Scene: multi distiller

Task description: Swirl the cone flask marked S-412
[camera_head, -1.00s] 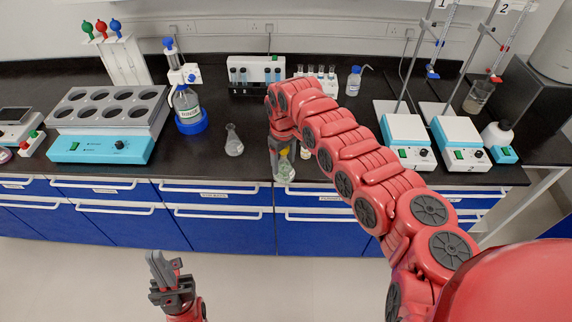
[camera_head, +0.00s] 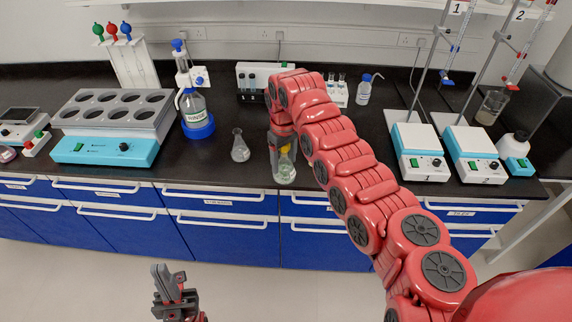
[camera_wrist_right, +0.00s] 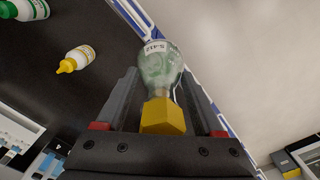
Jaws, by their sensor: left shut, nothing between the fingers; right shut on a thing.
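A clear cone flask (camera_head: 286,173) with a yellow stopper hangs below my right gripper (camera_head: 283,143) at the bench's front edge. In the right wrist view the flask (camera_wrist_right: 161,68) shows a label reading S-412 and pale green contents. There my right gripper (camera_wrist_right: 160,98) has its fingers on both sides of the neck and yellow stopper (camera_wrist_right: 163,117), shut on the flask. I cannot tell how far its base is above the bench. My left gripper (camera_head: 172,285) is shut and empty, low in front of the drawers.
Another clear flask (camera_head: 240,147) stands left of the held one. Two stirrer plates (camera_head: 412,138) with stands are at right. A yellow-tipped bottle (camera_wrist_right: 78,58) shows in the right wrist view.

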